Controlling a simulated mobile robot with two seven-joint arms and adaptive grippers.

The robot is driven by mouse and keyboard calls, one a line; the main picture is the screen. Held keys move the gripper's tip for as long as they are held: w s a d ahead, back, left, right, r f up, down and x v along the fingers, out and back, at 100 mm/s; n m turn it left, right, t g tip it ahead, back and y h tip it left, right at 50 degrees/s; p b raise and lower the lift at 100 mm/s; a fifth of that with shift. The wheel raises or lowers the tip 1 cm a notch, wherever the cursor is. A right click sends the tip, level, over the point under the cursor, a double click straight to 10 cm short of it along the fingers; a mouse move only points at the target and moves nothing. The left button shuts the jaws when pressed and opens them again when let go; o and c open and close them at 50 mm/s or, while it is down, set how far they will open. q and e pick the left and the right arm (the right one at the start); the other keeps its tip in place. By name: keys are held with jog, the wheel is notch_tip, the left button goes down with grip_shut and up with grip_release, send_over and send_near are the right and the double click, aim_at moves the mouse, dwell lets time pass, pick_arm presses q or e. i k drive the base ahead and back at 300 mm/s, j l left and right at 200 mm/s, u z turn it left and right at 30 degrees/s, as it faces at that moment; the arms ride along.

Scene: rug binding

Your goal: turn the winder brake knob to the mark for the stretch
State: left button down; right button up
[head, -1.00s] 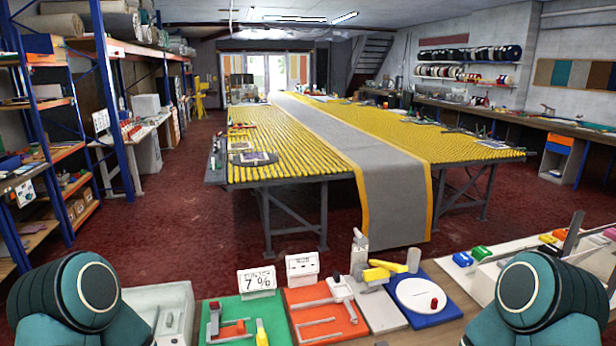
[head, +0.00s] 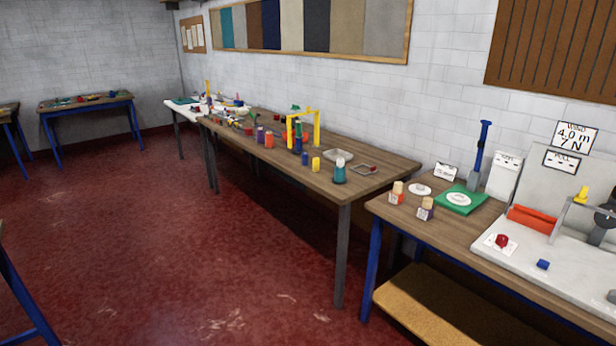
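At the right of the head view, a white bench unit (head: 545,262) stands on a wooden bench. A red knob (head: 501,241) sits on a small white plate at its left end; I cannot tell whether this is the brake knob, nor read any marks around it. A dark grey wheel (head: 606,215) is cut off by the right edge, beside a yellow-topped post (head: 580,194). Neither of my grippers is in view.
A red-orange block (head: 531,219) and a small blue block (head: 543,264) are near the knob. A green mat (head: 460,199) with a white disc lies left of them. A second table (head: 385,170) bears bottles and a yellow frame. The red floor (head: 180,240) is open at left.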

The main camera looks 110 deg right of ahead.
aim_at(502, 241)
jog(key=z, duration=5.5)
